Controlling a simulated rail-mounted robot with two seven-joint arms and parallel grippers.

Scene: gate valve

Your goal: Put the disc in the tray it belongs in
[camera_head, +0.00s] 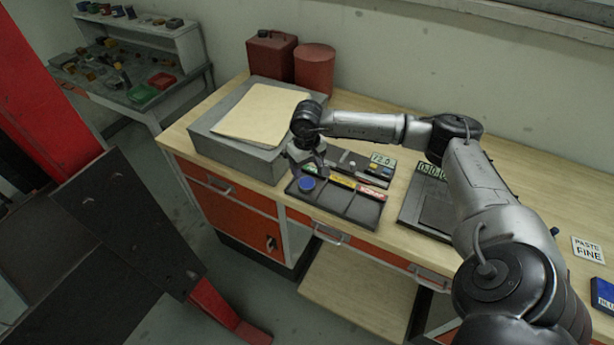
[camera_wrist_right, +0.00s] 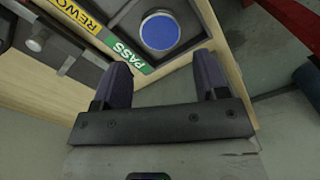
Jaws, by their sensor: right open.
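The blue disc (camera_head: 307,183) lies in the leftmost compartment of the black divided tray (camera_head: 345,222). In the right wrist view the disc (camera_wrist_right: 160,31) is beside the green PASS label (camera_wrist_right: 131,59), beyond my fingertips. A yellow REWORK label (camera_wrist_right: 78,14) marks the neighbouring compartment, and a red label (camera_head: 372,193) is farther right, its text too small to read. My right gripper (camera_head: 308,164) is open and empty just above the tray's left rear, apart from the disc; its fingers (camera_wrist_right: 162,70) show in the wrist view. My left gripper is out of view.
A grey surface plate (camera_head: 240,153) with a tan sheet stands left of the tray. Red cans (camera_head: 272,57) stand at the back.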

